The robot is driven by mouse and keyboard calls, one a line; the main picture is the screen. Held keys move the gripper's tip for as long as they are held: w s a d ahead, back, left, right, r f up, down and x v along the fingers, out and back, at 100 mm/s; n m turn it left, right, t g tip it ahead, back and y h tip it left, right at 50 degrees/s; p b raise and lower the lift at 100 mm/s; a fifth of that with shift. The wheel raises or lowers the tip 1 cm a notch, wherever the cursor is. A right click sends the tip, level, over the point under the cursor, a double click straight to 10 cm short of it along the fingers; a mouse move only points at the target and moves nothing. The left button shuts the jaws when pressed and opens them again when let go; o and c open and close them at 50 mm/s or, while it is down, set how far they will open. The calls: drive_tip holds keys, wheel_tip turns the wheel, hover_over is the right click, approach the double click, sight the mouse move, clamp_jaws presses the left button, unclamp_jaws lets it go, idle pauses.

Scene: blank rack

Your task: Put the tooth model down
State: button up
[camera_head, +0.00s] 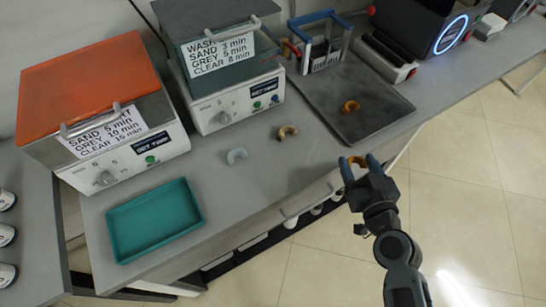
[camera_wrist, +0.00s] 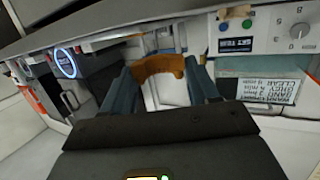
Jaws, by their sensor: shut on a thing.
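My gripper (camera_head: 358,170) is in front of the bench's front edge, at the right of centre in the head view. Its blue fingers are shut on an orange-brown, arch-shaped tooth model (camera_head: 357,161). In the wrist view the held tooth model (camera_wrist: 158,66) spans between the fingertips. Three more arch-shaped models rest apart from my gripper: a pale blue one (camera_head: 236,156) and a brown one (camera_head: 287,132) on the bench, and an orange one (camera_head: 351,106) on the dark tray (camera_head: 385,112).
The grey bench (camera_head: 265,180) has free room around the pale blue and brown models. An empty teal tray (camera_head: 153,220) lies at the left. An orange-lidded machine (camera_head: 90,90) and a grey-lidded machine (camera_head: 215,55) stand behind. A blue-handled rack (camera_head: 322,45) stands at the back.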

sight(274, 163)
drive_tip(key=w+a+r+n+g+y+b, duration=0.1)
drive_tip(key=a+r+n+g+y+b, duration=0.1)
drive_tip(key=a+r+n+y+b, duration=0.1)
drive_tip(key=a+r+n+y, duration=0.1)
drive_tip(key=a+r+y, duration=0.1)
drive_tip(key=a+r, duration=0.1)
drive_tip(key=shift+w+a+r, duration=0.2)
drive_tip(key=shift+a+r, duration=0.1)
drive_tip(key=shift+a, duration=0.3)
drive_tip(key=shift+s+a+r+y, duration=0.1)
drive_tip(key=shift+a+r+y, duration=0.15)
drive_tip(key=shift+a+y, duration=0.05)
drive_tip(key=shift+c, duration=0.2)
drive_tip(key=shift+a+n, duration=0.3)
drive_tip(key=shift+a, duration=0.05)
drive_tip(key=shift+c, duration=0.3)
drive_tip(key=a+f, duration=0.2)
drive_tip(key=a, duration=0.1)
drive_tip(key=w+a+f+p, duration=0.1)
drive_tip(key=a+f, duration=0.1)
drive_tip(key=a, duration=0.2)
drive_tip(key=a+f+p, duration=0.1)
drive_tip(key=a+f, duration=0.1)
drive_tip(key=a, duration=0.2)
drive_tip(key=shift+w+f, duration=0.2)
drive_tip(key=shift+w, duration=0.15)
drive_tip(key=shift+c, duration=1.2)
drive_tip(key=shift+f+b, duration=0.65)
drive_tip(key=shift+f, duration=1.45)
drive_tip(key=shift+f, duration=0.2)
